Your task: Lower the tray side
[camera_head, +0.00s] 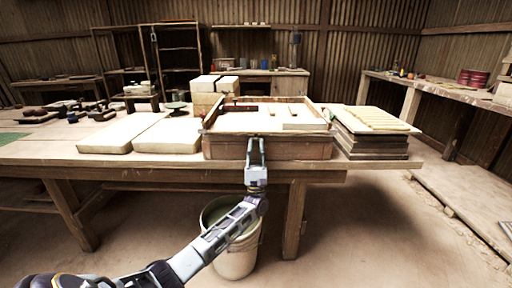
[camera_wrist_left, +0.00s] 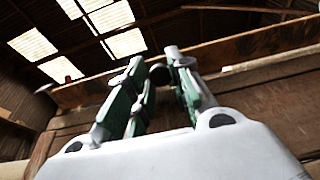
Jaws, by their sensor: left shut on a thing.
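The wooden tray (camera_head: 310,148) sits near the front edge of the long table, with pale blocks inside its raised rim. Its front side (camera_head: 222,149) faces me and looks upright. My left gripper (camera_head: 256,141) reaches up from below and is shut on the tray's front side at its upper edge, near the middle. In the left wrist view the gripper's green-padded fingers (camera_wrist_left: 163,85) point up against the wooden boards of the tray (camera_wrist_left: 260,88). The fingers hide the exact spot of contact. My right gripper is not in view.
Pale slabs (camera_head: 168,135) lie left of the tray, and stacked boards (camera_head: 370,143) stand close on its right. Pale blocks (camera_head: 206,85) are piled behind its left corner. A bucket (camera_head: 238,259) stands on the floor below, behind my left arm. Floor at the right front is clear.

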